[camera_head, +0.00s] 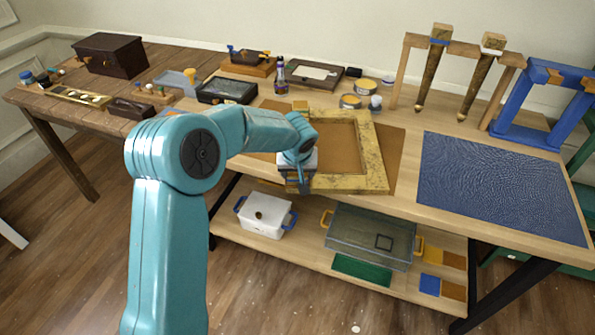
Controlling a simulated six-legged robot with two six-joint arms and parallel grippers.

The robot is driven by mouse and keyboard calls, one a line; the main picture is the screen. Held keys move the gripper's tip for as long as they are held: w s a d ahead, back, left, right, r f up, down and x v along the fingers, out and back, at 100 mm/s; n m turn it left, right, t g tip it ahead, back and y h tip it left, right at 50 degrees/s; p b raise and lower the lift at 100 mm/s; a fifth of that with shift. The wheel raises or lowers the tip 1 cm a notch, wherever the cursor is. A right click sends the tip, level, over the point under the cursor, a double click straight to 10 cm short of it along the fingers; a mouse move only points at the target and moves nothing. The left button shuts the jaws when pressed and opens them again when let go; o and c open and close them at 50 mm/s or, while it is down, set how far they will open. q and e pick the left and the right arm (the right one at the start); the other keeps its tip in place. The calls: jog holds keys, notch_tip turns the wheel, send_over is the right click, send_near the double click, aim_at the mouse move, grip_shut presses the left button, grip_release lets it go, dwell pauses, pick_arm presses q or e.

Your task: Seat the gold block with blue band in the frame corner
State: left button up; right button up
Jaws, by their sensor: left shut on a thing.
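The gilt picture frame (374,152) lies flat on the workbench, its opening showing a brown surface. My left gripper (298,184) is low over the frame's near left corner, pointing down, and is shut on a small block. The gripper hides most of that block, so its band and its exact seating cannot be made out. The near left corner is also largely covered by my gripper. A small gold piece (300,105) shows at the frame's far left corner. My right gripper is out of view.
A rack holds two gilt legs (430,72) behind the frame. A blue textured mat (497,186) lies to the right. Tins (350,101), a dark bottle (280,72) and trays (226,91) stand behind and left. A shelf below holds a white box (262,215).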

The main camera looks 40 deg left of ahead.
pick_arm(q)
jog(key=shift+s+r, duration=0.1)
jog(key=shift+s, duration=0.1)
jog(key=shift+w+f, duration=0.15)
jog(key=shift+f, duration=0.05)
jog(key=shift+b, duration=0.35)
jog(key=o, duration=1.1)
